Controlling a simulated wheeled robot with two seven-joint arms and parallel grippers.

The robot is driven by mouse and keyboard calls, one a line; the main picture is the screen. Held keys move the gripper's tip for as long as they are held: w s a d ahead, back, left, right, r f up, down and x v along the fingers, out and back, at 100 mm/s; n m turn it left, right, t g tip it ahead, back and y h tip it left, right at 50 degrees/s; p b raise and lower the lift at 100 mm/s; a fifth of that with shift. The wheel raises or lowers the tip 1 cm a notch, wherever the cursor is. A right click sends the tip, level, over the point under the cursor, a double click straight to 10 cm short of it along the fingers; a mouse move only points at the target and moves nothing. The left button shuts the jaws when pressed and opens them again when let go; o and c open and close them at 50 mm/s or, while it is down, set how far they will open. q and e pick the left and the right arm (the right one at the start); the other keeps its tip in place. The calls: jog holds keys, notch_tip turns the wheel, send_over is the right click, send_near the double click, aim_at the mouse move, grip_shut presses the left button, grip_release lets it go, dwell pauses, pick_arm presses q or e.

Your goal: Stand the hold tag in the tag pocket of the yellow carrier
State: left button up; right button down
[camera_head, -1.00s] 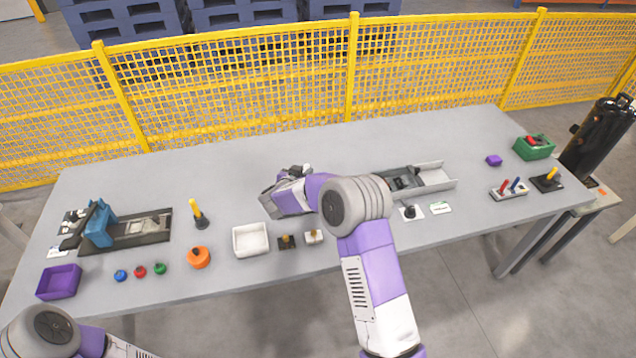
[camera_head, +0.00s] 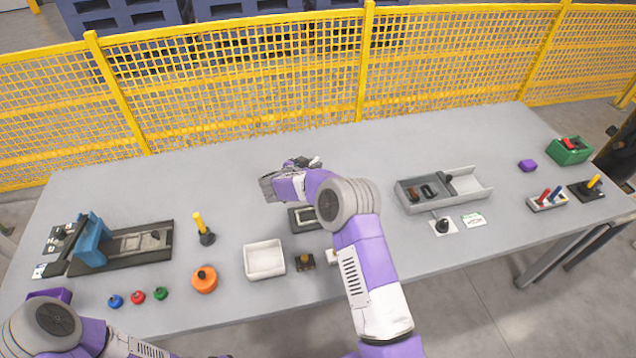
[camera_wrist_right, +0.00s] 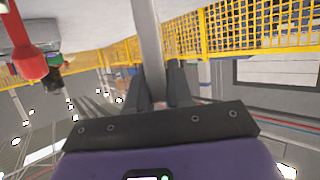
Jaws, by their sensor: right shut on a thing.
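My right gripper (camera_head: 270,187) is over the middle of the table, small and partly covered by my own wrist in the head view. In the right wrist view its dark fingers (camera_wrist_right: 160,88) are shut on a pale grey strip (camera_wrist_right: 148,40), which runs up from between them. I cannot tell whether this strip is the hold tag. I cannot pick out the yellow carrier or its tag pocket for certain. A post with a yellow top (camera_head: 199,222) stands upright on a dark foot left of the gripper. My left gripper is outside the head view.
A white tray (camera_head: 248,266), an orange round part (camera_head: 204,280) and a blue-arched fixture (camera_head: 93,241) are on the left half. A dark framed plate (camera_head: 296,223) lies below my right wrist. A grey channel (camera_head: 470,192) is at right. The table's back strip is clear.

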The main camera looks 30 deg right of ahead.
jog(key=shift+f+b, duration=0.5)
jog(key=shift+f, duration=2.7)
jog(key=shift+f, duration=0.2)
jog(key=c, duration=1.1)
grip_release()
jog(key=shift+o, duration=0.4)
jog(key=shift+r, duration=0.15)
